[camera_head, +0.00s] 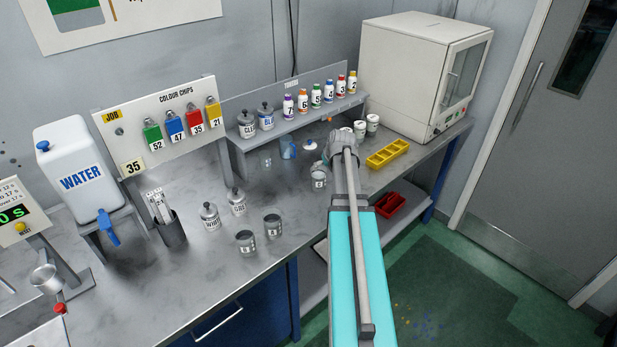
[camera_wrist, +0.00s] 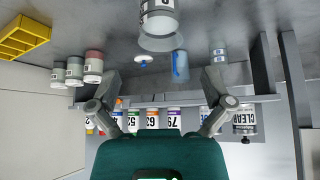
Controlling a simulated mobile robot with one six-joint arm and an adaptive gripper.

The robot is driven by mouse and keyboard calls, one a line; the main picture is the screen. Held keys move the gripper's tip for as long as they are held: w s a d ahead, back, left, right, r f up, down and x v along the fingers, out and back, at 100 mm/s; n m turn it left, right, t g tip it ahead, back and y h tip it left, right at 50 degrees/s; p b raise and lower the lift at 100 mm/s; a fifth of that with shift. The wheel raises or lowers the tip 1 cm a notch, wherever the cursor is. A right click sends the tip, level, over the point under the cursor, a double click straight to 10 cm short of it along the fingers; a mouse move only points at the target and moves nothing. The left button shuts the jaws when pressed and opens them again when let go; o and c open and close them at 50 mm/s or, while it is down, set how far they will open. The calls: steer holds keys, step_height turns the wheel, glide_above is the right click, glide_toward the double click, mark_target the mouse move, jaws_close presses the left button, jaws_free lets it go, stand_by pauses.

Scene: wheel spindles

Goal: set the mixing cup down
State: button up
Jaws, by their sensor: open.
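A grey metal cup with a white label (camera_head: 319,178) stands upright on the bench beside my wrist in the head view. A labelled cup, apparently the same one, shows at the top edge of the wrist view (camera_wrist: 159,20), partly cut off. It is apart from my fingers. My gripper (camera_wrist: 161,78) is open, with its fingers spread and nothing between them. In the head view my arm hides most of the fingers. Two more labelled grey cups stand nearer the bench front, one on the left (camera_head: 246,241) and one on the right (camera_head: 273,227).
A blue jug (camera_head: 288,149) and a small white item (camera_head: 310,145) lie beyond the cup. Several coloured bottles (camera_head: 316,96) stand on the toner shelf. A yellow tray (camera_head: 388,155) and red bin (camera_head: 389,205) are right of my arm.

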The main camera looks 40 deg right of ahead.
steer(key=a+g, duration=0.1)
steer(key=a, duration=0.6)
steer(key=a+f+n+g+y, duration=0.1)
steer(key=a, duration=0.6)
steer(key=a+f+y, duration=0.1)
steer(key=a, duration=0.7)
steer(key=shift+s+a+n+g, duration=0.1)
steer(key=shift+s+n+g, duration=0.2)
steer(key=shift+n+g, duration=0.1)
steer(key=s+a+g, duration=0.1)
steer(key=s+a, duration=0.4)
steer(key=a, duration=0.5)
steer(key=s+a+n+g, duration=0.1)
steer(key=s+a, duration=0.4)
steer(key=a, duration=0.5)
steer(key=shift+a+f+n+g, duration=0.35)
steer(key=shift+f+g, duration=0.1)
steer(key=shift+g, duration=0.35)
